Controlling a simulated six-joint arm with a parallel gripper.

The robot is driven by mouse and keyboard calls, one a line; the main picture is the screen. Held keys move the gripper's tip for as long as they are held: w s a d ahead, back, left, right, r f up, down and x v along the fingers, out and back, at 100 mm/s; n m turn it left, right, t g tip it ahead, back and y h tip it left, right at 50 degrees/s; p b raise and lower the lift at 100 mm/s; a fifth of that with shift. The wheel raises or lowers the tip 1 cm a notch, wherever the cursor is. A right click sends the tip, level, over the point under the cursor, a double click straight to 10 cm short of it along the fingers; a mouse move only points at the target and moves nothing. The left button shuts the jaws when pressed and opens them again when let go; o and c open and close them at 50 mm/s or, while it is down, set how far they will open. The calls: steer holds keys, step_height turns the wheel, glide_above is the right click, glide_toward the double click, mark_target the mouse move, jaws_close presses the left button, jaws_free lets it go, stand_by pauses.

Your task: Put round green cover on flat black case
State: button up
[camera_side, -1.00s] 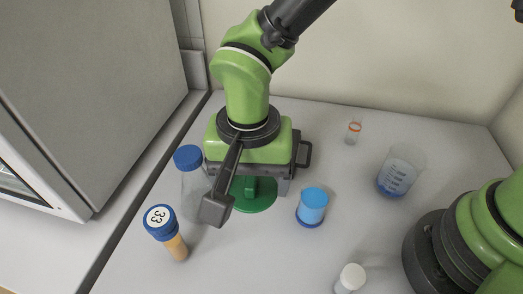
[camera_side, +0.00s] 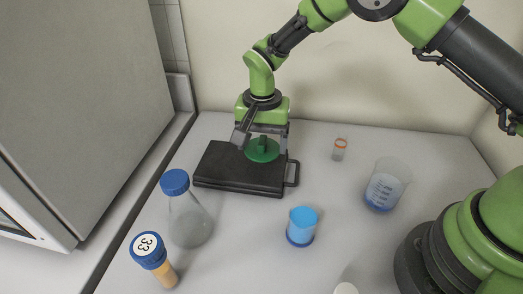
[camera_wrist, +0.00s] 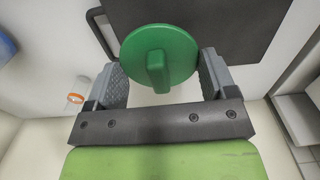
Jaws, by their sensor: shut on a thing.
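The round green cover (camera_side: 262,151), a disc with a raised bar handle, is held in my gripper (camera_side: 262,135) over the back right part of the flat black case (camera_side: 225,172). In the wrist view the cover (camera_wrist: 180,50) sits between the two grey fingers of my gripper (camera_wrist: 163,82), which close on it at its sides. The black case (camera_wrist: 235,25) shows behind the cover there. The case lies flat on the table with its handle on the right. I cannot tell whether the cover touches the case.
A blue-capped flask (camera_side: 188,215) and a blue-capped tube marked 33 (camera_side: 152,253) stand in front of the case. A blue cup (camera_side: 302,226), a beaker (camera_side: 386,184) and a small orange-rimmed vial (camera_side: 339,150) stand to the right. A grey cabinet (camera_side: 85,90) is at left.

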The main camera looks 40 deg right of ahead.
mark_target(262, 152)
steer(key=shift+f, duration=1.4)
steer(key=shift+f, duration=0.2)
steer(key=o, duration=0.8)
steer(key=shift+o, duration=0.2)
steer(key=shift+r, duration=0.1)
